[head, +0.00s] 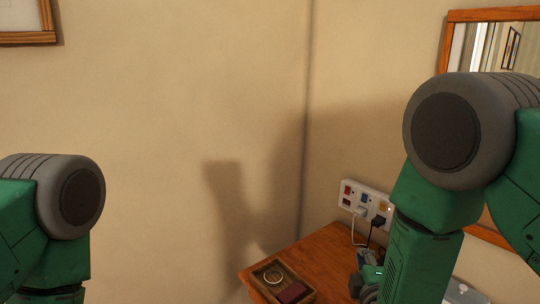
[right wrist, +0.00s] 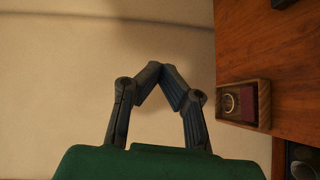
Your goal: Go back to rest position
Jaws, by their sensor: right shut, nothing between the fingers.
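My right gripper (right wrist: 160,70) is shut and empty in the right wrist view, its two fingertips meeting in a point. It is beside the wooden table's edge, with pale wall or floor behind it. In the head view my right arm comes down over the right of the wooden table (head: 318,249) and hides part of it. My left arm shows at the lower left of the head view; its gripper is out of view.
On the table's left corner, a small wooden tray (head: 258,286) holds a ring-shaped item (head: 273,277) and a dark red item (head: 292,292). A socket panel (head: 361,198) with plugs is on the wall. A framed mirror (head: 500,45) hangs upper right.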

